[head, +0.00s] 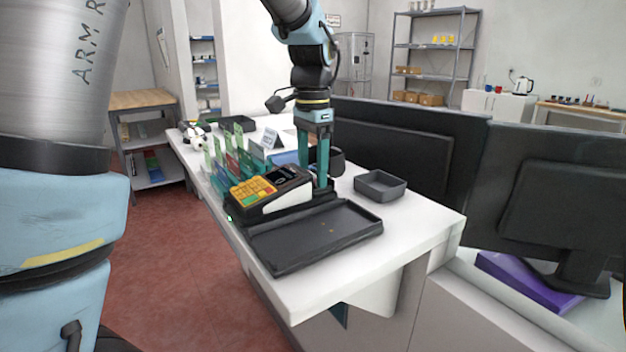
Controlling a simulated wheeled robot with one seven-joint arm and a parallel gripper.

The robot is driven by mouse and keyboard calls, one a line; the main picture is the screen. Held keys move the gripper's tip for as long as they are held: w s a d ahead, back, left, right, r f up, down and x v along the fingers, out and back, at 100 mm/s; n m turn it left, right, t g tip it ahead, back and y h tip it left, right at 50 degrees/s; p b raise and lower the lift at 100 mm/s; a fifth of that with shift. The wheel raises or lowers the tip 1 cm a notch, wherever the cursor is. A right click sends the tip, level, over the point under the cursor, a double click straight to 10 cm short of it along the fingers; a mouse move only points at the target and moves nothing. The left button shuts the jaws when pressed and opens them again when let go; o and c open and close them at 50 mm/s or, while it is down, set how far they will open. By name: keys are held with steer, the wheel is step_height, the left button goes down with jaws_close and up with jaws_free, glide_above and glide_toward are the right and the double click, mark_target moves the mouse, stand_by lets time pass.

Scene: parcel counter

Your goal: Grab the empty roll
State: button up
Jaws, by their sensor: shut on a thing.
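A payment terminal (268,192) with a yellow keypad stands on the white counter, left of my gripper in the head view. My gripper (317,182) points straight down with its teal fingers at the terminal's back right end. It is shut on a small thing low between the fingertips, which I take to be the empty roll. The roll itself is mostly hidden by the fingers and dark parts around it, so its shape cannot be made out.
A black tray (300,262) lies in front of the terminal. A small dark square tray (380,186) sits to the right. A dark cup (337,161) stands just behind my fingers. Upright cards (228,160) line the left. Monitors (420,140) bound the right side.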

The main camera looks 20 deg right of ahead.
jaws_close()
stand_by(0.3)
